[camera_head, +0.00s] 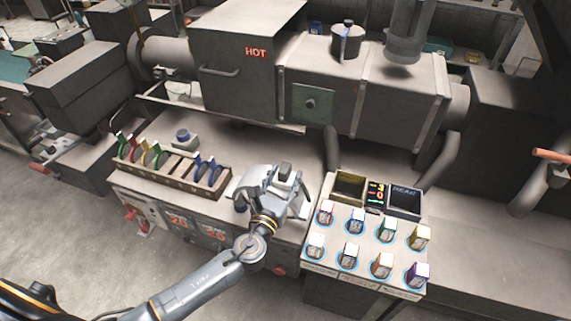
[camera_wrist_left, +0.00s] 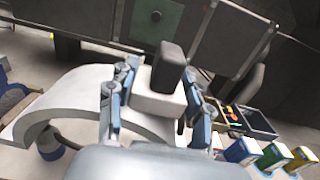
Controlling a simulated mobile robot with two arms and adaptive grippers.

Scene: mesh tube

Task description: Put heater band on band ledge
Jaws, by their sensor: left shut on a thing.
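My left gripper (camera_head: 281,190) is over the grey bench, left of the pedestal with the coloured knobs. It is shut on the heater band (camera_wrist_left: 72,92), a pale grey curved half-ring with a block and a dark upright knob. In the left wrist view the fingers (camera_wrist_left: 158,88) sit on either side of the block, and the arch spreads to the left. In the head view the gripper hides most of the band. The grey bench surface (camera_head: 232,147) runs under the barrel; I cannot tell which part is the band ledge. My right gripper is not in view.
A rack (camera_head: 175,178) with several coloured rings stands left of the gripper. A pedestal (camera_head: 351,232) with several coloured blocks and two open bins stands close on the right. The HOT box (camera_head: 236,85) and the barrel are behind. The bench further right is clear.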

